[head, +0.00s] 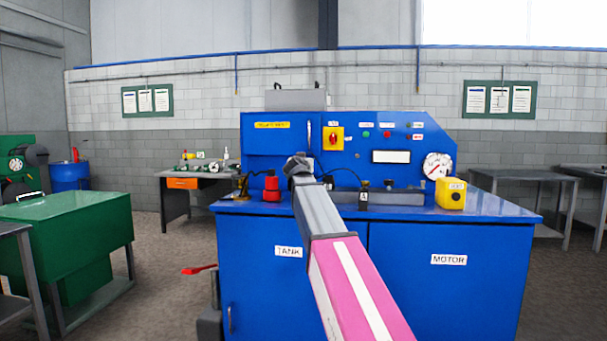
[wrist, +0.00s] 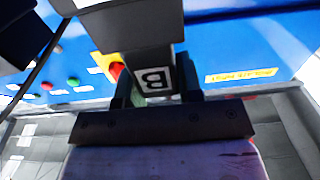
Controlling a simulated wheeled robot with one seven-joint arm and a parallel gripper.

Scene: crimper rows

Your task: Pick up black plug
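In the wrist view a dark block marked with a white "B" label, apparently the black plug (wrist: 150,40), sits between the two fingers of my gripper (wrist: 155,88). The fingers lie against its narrower part on both sides, and its wider part extends toward the top of the picture. In the head view my arm reaches toward the blue bench's back panel, above the worktop. My gripper and what it holds are mostly hidden behind the arm there.
The blue bench (head: 290,262) carries a red piece (head: 271,188), a black labelled piece (head: 364,197) and a yellow box (head: 452,194). Its upright panel with a red-yellow switch (head: 333,138) stands close ahead. A green cabinet (head: 70,225) is at left.

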